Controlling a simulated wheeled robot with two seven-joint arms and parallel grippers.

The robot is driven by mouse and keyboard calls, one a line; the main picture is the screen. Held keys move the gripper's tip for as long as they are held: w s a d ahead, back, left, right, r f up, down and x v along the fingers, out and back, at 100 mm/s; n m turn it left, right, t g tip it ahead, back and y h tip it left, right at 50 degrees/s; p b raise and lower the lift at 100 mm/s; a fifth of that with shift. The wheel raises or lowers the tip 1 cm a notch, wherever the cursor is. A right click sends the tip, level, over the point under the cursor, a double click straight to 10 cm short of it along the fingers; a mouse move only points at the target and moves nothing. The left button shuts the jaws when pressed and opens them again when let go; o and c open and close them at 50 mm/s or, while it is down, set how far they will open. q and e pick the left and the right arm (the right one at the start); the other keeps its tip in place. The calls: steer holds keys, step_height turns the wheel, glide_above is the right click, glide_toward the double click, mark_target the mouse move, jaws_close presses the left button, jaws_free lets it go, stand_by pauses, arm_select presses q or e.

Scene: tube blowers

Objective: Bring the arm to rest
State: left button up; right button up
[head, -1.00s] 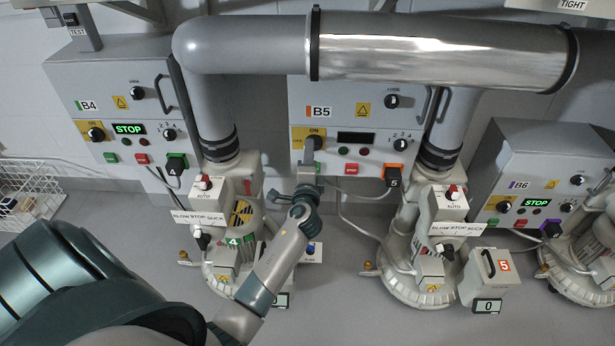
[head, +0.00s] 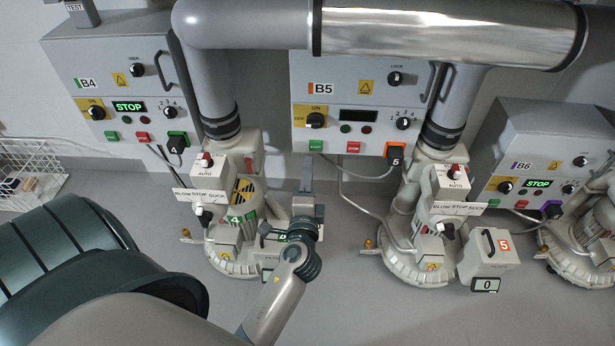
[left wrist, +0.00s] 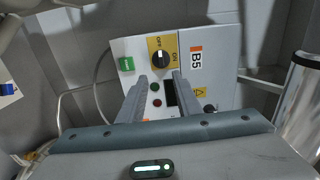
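My left arm comes in from the left, and my left gripper (head: 307,165) hangs in front of and below the B5 control box (head: 345,90), apart from it as far as I can see. In the left wrist view the two fingers (left wrist: 160,78) stand apart with nothing between them, so it is open. Behind them show the B5 box's yellow switch plate, black knob (left wrist: 160,58) and green button. In the head view the yellow-plated knob (head: 316,120) is uncovered, and the B5 display (head: 359,116) is dark. My right gripper is not in view.
Blower 4 (head: 238,190) stands just left of my gripper, partly hidden by it. Blower 5 (head: 418,215) stands to the right, beside a box marked 5 (head: 490,255). Box B4 (head: 110,75) and box B6 (head: 545,150) show STOP.

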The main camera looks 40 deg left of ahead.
arm_select(q)
steer(key=shift+s+d, duration=0.25)
steer(key=shift+s, duration=0.2)
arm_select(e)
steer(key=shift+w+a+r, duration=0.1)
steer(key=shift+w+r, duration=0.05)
arm_select(q)
steer(key=shift+f, duration=0.1)
